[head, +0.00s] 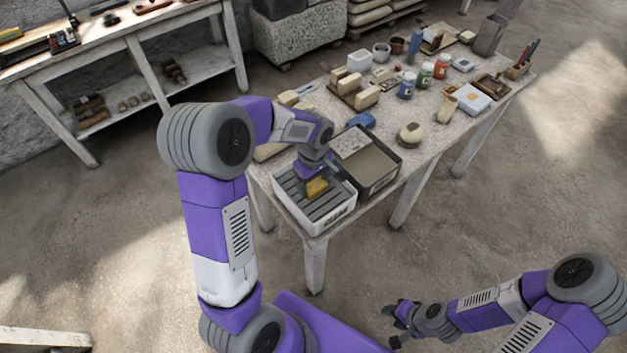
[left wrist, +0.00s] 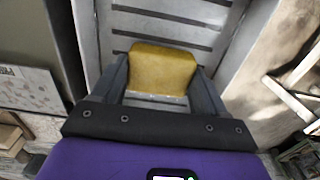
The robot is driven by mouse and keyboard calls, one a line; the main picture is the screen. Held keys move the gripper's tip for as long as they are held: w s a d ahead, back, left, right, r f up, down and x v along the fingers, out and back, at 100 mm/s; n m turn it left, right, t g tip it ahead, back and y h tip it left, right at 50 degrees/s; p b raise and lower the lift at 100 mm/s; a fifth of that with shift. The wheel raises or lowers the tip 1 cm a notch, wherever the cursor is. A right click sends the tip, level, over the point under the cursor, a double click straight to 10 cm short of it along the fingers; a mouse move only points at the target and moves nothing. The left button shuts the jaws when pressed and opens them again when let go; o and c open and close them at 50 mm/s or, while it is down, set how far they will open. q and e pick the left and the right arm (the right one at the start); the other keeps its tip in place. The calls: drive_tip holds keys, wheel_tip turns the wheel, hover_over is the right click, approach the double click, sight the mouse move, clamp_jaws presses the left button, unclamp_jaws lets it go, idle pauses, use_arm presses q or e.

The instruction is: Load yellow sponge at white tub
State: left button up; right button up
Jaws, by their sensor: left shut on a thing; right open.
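The yellow sponge (head: 317,187) is held between the fingers of my left gripper (head: 314,182), over the white tub (head: 338,216). It also shows in the left wrist view as a yellow block (left wrist: 162,70) between the two dark fingers. The tub has a grey slatted floor and stands at the near corner of the table. I cannot tell whether the sponge touches the slats. My right gripper (head: 393,325) is open and empty, low at the bottom right, away from the table.
A dark bin (head: 397,172) with greyish content stands right beside the tub. A blue item (head: 361,119) lies behind it. Plaster blocks, paint jars (head: 407,87) and a round plaster piece (head: 411,134) crowd the table. A shelf bench (head: 140,70) stands at the back left.

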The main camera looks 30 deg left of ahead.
sight(313, 183)
use_arm(q)
drive_tip(key=shift+f+b, duration=0.45)
drive_tip(key=shift+f, duration=0.15)
idle(1.1)
drive_tip(key=shift+r, duration=0.15)
drive_tip(key=shift+r+p, duration=2.8)
drive_tip(key=shift+r, duration=0.65)
